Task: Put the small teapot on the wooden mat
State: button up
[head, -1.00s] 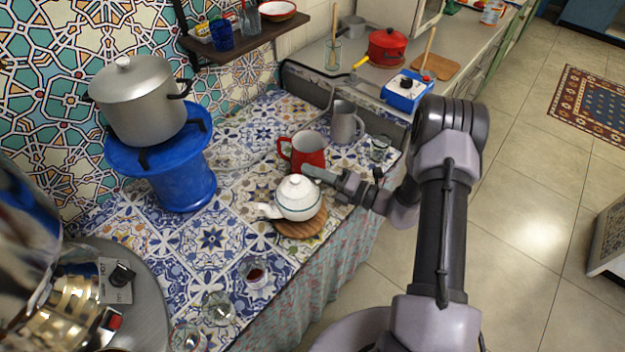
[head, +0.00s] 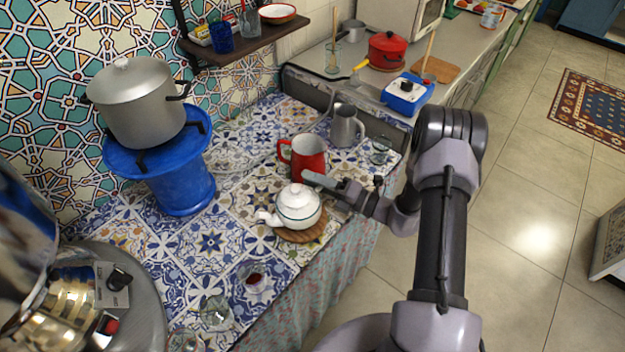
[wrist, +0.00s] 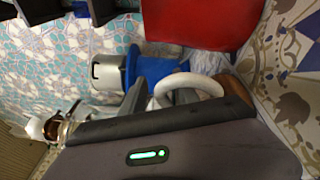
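The small white teapot (head: 298,208) stands upright on the round wooden mat (head: 318,232), its spout pointing left. The mat shows below and to the right of the teapot's base. My gripper (head: 325,188) is at the teapot's right, on its handle side. In the wrist view, the white curved handle (wrist: 190,84) lies between my two dark fingers (wrist: 187,95). The fingers are apart, with space beside the handle. Most of the teapot's body is hidden in the wrist view.
A red mug (head: 308,158) stands close behind the teapot, with a grey pitcher (head: 345,127) behind it. Glasses (head: 255,280) stand in front, toward the samovar tray (head: 150,310). A blue stand (head: 180,190) holds a large pot (head: 138,105). The counter edge is close on the right.

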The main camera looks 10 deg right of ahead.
jog(key=p+v, duration=0.2)
jog(key=v, duration=0.9)
jog(key=s+a+r+n+g+h, duration=0.1)
jog(key=s+a+r+n+g, duration=0.3)
jog(key=a+r+n+g, duration=0.35)
jog(key=s+a+r+n+g+h, duration=0.1)
jog(key=s+a+r+n+g, duration=0.35)
jog(key=r+n, duration=0.55)
jog(key=s+r+n+t+h, duration=0.6)
jog(key=s+r+n+h, duration=0.3)
jog(key=n, duration=1)
jog(key=s+h, duration=0.1)
jog(key=s, duration=0.2)
jog(key=shift+r, duration=0.25)
